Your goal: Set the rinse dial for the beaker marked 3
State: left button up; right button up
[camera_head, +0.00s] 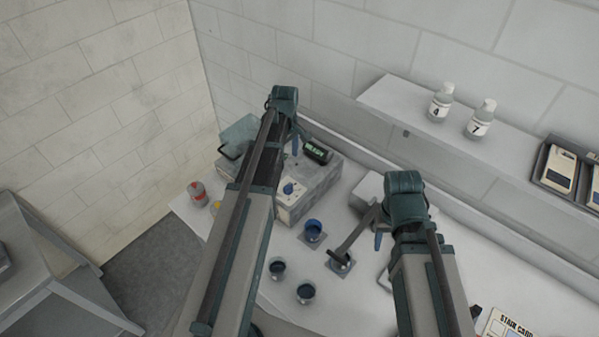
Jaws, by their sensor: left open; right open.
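The washer (319,184) is a grey box at the back of the white bench. Its blue rinse dial (289,188) sits on a pale front panel; its pointer setting is too small to read. A small dark display with green characters (317,151) is on top. My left gripper (296,144) is open above the washer, behind the dial. My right gripper (378,240) is open, right of the beakers.
Bottles marked 4 (440,103) and 7 (481,120) stand on the wall shelf (395,97). A red bottle (198,194) is at the bench's left edge. A stain card (507,325) lies at lower right. My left arm hides part of the washer.

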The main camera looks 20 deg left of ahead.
aim_at(288, 186)
pick_arm(q)
notch_tip(288, 186, down, 14)
jog(key=b, duration=1.4)
jog(key=shift+s, duration=0.15)
jog(key=shift+r, duration=0.1)
grip_shut()
